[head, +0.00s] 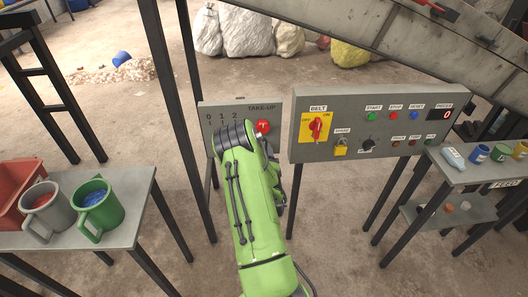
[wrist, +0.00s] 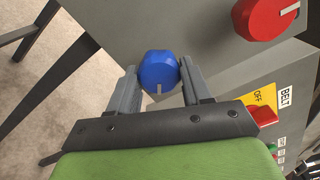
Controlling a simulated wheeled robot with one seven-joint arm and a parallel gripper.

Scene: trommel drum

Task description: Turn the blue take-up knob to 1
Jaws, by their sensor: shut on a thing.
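The blue take-up knob (wrist: 158,70) sits on the grey take-up panel (head: 258,113) and shows in the wrist view with a pale pointer line toward the bottom of the picture. My gripper (wrist: 159,78) has a finger on each side of the knob and is shut on it. In the head view my green arm hides the knob and the gripper's fingers. Which mark the pointer meets cannot be told.
A red knob (wrist: 264,16) is on the same panel, right of the blue one; it also shows in the head view (head: 263,126). The belt control panel (head: 345,100) stands close on the right. A table with mugs (head: 98,207) is at left, a small shelf (head: 478,172) at right.

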